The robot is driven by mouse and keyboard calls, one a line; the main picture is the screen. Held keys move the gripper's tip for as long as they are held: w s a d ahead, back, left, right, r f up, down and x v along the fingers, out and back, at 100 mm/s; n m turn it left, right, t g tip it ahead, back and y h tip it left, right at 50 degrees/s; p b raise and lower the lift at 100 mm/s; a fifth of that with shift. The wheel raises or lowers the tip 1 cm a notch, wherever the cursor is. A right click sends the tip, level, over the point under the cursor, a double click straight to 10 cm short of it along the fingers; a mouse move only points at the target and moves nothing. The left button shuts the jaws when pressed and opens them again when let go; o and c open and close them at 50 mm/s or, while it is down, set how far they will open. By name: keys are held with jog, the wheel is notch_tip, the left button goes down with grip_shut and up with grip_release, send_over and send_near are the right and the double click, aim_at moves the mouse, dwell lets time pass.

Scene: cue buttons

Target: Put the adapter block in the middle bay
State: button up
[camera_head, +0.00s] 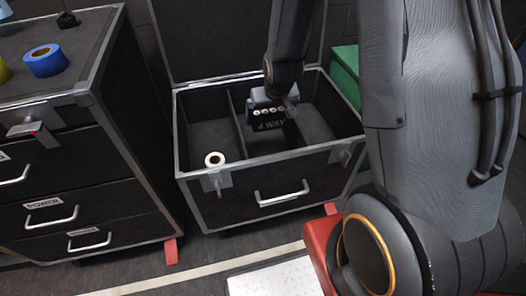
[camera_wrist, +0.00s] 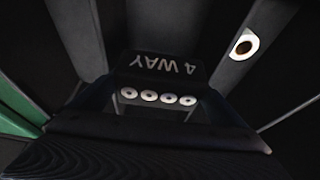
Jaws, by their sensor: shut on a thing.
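The adapter block (camera_head: 268,119) is black with "4 WAY" lettering and a row of several pale round sockets. My gripper (camera_head: 279,97) is shut on it. The block hangs at the middle bay of the open black case (camera_head: 240,160), between its two dividers, and looks roughly level. Whether its underside touches the bay floor is hidden. In the wrist view the block (camera_wrist: 165,68) fills the centre, its lettering upside down, with the gripper (camera_wrist: 160,115) around its near part.
A pale tape roll (camera_head: 214,159) is at the case's front left; I cannot tell its exact support. The left bay (camera_head: 210,133) is otherwise clear. A drawer cabinet (camera_head: 75,150) with blue tape (camera_head: 44,61) on top stands left. A green box (camera_head: 346,72) is behind right.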

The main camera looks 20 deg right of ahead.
jog(key=s+b+x, duration=0.1)
jog(key=b+x, duration=0.1)
jog(key=x, duration=0.3)
jog(key=s+f+b+x, duration=0.1)
jog(key=b+x, duration=0.1)
jog(key=x, duration=0.3)
jog(key=s+b+x, duration=0.1)
jog(key=b+x, duration=0.1)
jog(key=x, duration=0.4)
jog(key=shift+s+f+b, duration=0.15)
jog(key=shift+f+b, duration=0.05)
jog(key=shift+b, duration=0.15)
jog(key=shift+f, duration=0.1)
jog(key=o, duration=1)
jog(key=p+v, duration=0.2)
jog(key=v, duration=1)
jog(key=shift+p, duration=0.35)
